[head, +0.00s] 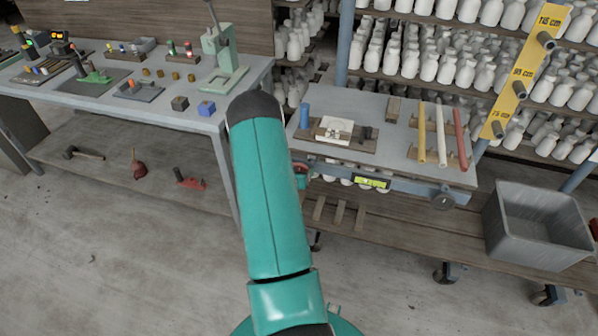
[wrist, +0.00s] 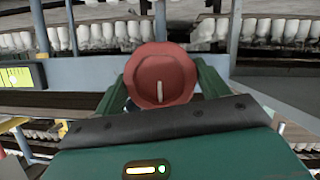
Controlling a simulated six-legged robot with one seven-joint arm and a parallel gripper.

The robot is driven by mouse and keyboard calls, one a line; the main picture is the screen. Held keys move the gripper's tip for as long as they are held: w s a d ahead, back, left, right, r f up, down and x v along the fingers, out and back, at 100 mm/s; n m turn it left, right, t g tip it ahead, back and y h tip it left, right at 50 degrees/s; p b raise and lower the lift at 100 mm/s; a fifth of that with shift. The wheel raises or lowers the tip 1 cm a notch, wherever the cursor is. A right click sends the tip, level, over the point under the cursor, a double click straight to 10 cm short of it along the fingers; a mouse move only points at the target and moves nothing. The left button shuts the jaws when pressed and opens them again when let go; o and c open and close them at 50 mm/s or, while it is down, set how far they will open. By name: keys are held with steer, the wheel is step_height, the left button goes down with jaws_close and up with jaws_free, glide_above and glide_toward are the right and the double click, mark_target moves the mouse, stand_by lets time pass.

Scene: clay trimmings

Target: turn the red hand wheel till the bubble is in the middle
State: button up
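The red hand wheel (wrist: 160,75) is a round knob with a pale line on its face. In the wrist view it sits between the two green fingers of my gripper (wrist: 162,88), which lie against its left and right sides. In the head view the wheel (head: 299,169) shows only partly, at the bench's front left beside my teal arm. The level's yellow-green vial (head: 371,182) is on the bench's front rail, right of the wheel. It also shows at the left edge of the wrist view (wrist: 20,76). I cannot tell where the bubble lies between the marks.
A dark wheel (head: 443,198) sits at the rail's right end. On the bench are a white block (head: 336,130), a blue cylinder (head: 304,116) and coloured rods. A grey bin (head: 537,225) stands at right. A cluttered table (head: 150,112) is at left. Shelves of white bottles stand behind.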

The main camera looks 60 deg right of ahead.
steer(key=c, duration=0.5)
steer(key=shift+o, duration=0.2)
steer(key=shift+m, duration=0.4)
steer(key=shift+s+m+t, duration=0.15)
steer(key=shift+m+t, duration=0.95)
steer(key=shift+m, duration=0.1)
steer(key=m+t, duration=0.2)
steer(key=m, duration=0.1)
steer(key=shift+s+f, duration=0.1)
steer(key=m+t, duration=0.2)
steer(key=m, duration=0.2)
steer(key=shift+f+t, duration=0.1)
steer(key=shift+t, duration=0.2)
steer(key=m, duration=0.2)
steer(key=m+t+h, duration=0.1)
steer(key=m, duration=0.1)
steer(key=shift+m+h, duration=0.3)
steer(key=shift+t, duration=0.4)
